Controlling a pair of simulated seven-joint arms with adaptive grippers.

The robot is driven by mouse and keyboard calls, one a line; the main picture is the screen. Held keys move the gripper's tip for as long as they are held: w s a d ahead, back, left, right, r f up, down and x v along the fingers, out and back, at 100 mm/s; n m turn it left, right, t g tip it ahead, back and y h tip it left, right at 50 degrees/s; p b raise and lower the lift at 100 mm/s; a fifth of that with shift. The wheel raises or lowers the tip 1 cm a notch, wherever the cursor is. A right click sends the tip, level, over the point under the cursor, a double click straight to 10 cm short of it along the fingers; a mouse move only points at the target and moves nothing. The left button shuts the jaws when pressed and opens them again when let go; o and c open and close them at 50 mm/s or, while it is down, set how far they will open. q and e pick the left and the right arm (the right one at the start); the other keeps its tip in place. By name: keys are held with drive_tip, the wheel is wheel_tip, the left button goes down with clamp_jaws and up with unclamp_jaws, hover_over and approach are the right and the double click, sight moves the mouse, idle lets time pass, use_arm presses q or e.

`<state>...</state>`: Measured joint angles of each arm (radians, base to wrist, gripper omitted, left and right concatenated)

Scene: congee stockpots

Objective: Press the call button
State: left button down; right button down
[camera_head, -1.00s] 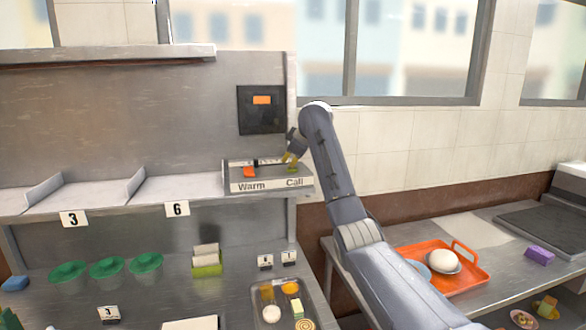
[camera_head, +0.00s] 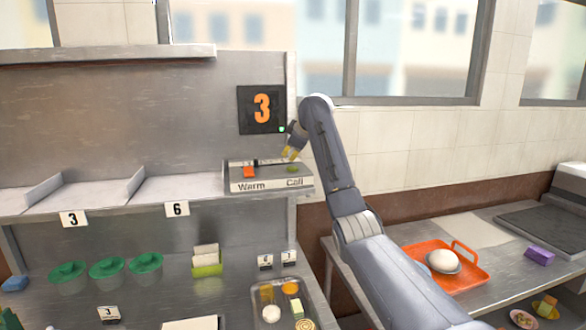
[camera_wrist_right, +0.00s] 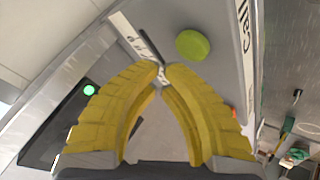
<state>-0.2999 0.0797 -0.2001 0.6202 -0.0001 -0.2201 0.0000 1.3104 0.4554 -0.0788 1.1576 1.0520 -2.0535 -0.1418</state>
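The call button is a green disc (camera_head: 293,169) on a metal box (camera_head: 262,174) labelled "Warm" and "Call", at the right end of the shelf. My right gripper (camera_head: 289,154) hangs just above the button, apart from it. In the right wrist view, the yellow fingertips of the gripper (camera_wrist_right: 163,70) meet with nothing between them, and the green button (camera_wrist_right: 192,45) shows clear of them. My left gripper is not in view.
An orange-red button (camera_head: 249,172) is on the box above "Warm". Number cards 3 (camera_head: 74,219) and 6 (camera_head: 177,209) mark the shelf. Green-lidded pots (camera_head: 107,267) stand below. An orange tray (camera_head: 447,274) is on the right counter.

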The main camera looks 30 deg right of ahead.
drive_tip(key=shift+r, duration=2.35)
